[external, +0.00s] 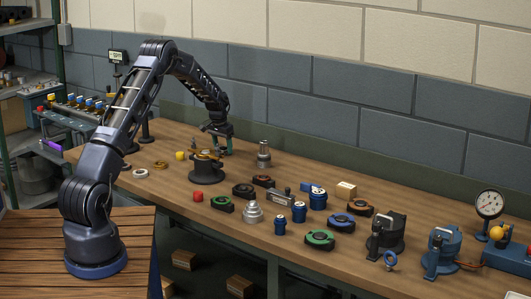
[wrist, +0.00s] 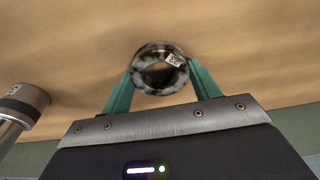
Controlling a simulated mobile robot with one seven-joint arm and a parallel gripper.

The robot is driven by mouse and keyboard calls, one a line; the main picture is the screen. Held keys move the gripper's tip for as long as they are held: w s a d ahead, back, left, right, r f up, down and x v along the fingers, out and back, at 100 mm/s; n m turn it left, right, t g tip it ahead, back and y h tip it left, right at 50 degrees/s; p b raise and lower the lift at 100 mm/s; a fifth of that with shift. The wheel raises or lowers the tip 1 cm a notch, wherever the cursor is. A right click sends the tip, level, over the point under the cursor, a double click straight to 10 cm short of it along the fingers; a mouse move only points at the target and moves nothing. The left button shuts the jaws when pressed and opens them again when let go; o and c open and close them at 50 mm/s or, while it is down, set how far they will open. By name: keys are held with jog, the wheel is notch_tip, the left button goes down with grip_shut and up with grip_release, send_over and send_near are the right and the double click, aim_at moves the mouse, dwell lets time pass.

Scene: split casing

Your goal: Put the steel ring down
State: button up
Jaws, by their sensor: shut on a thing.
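The steel ring (wrist: 143,62) shows in the wrist view, shiny and mottled, with a small white label on its upper right rim. My gripper (wrist: 160,82) is shut on it, with one green finger on each side. Wood tabletop shows behind the ring; I cannot tell whether the ring touches it. In the external view my gripper (external: 221,145) is low at the back of the workbench (external: 165,204), behind a dark round casing (external: 205,172). The ring cannot be made out there.
A stepped steel post (external: 264,155) stands just right of my gripper; a steel cylinder (wrist: 25,105) shows at left in the wrist view. The wall (external: 300,131) is close behind. Several casings, blue cans and a dial gauge (external: 489,204) fill the bench to the right.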

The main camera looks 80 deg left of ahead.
jog(key=o, duration=1.3)
jog(key=shift+f, duration=0.1)
jog(key=shift+c, duration=0.2)
notch_tip(320, 180, up, 12)
jog(key=s+d, duration=0.1)
jog(key=shift+s+d, duration=0.15)
